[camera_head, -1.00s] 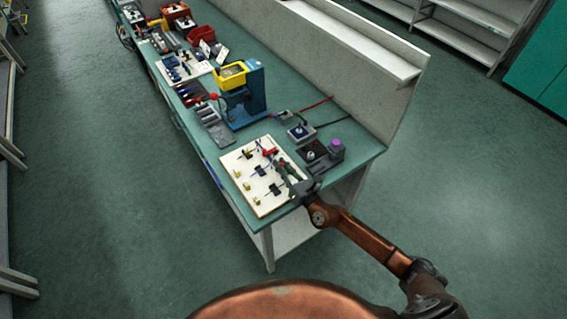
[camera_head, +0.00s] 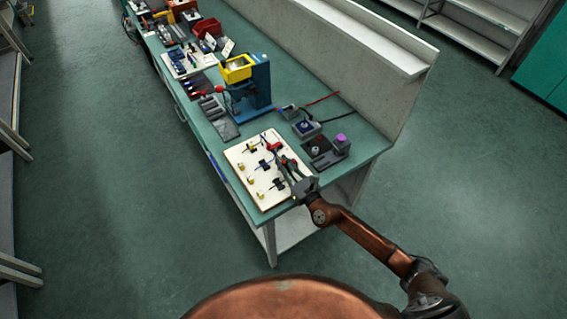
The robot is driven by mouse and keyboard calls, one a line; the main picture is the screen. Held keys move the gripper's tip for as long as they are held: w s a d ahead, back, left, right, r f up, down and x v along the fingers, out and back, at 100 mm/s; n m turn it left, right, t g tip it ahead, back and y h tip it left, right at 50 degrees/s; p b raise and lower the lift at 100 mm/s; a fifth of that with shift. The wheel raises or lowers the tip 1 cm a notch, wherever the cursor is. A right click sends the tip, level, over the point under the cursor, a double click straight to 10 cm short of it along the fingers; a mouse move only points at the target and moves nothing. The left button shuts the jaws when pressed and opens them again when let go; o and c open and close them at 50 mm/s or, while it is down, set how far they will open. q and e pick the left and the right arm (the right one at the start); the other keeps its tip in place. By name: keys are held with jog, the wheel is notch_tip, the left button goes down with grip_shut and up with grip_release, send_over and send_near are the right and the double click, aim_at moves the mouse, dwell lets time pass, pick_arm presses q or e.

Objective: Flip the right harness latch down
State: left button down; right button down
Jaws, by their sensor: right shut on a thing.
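A cream harness board (camera_head: 240,154) lies at the near end of the green bench. Several small dark latches with yellow pieces stand on it. The right harness latch (camera_head: 273,147), with red on it, is at the board's right side. My right gripper (camera_head: 284,161) reaches over the board's right edge, its fingers closed at this latch. The fingers partly hide the latch, so its exact angle is hard to tell. My left gripper is not in view.
A dark fixture with a purple knob (camera_head: 341,139) stands close to the right of my gripper. A blue press with a yellow bin (camera_head: 236,68) and a small grey box (camera_head: 306,128) stand behind the board. The floor is clear.

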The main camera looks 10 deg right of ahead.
jog(key=shift+r, duration=0.2)
jog(key=c, duration=2.1)
grip_release()
jog(key=shift+a, duration=0.1)
jog(key=shift+o, duration=1)
jog(key=shift+f, duration=0.1)
jog(key=shift+s, duration=0.1)
jog(key=v, duration=1.1)
jog(key=shift+s+d, duration=0.25)
jog(key=shift+s, duration=0.2)
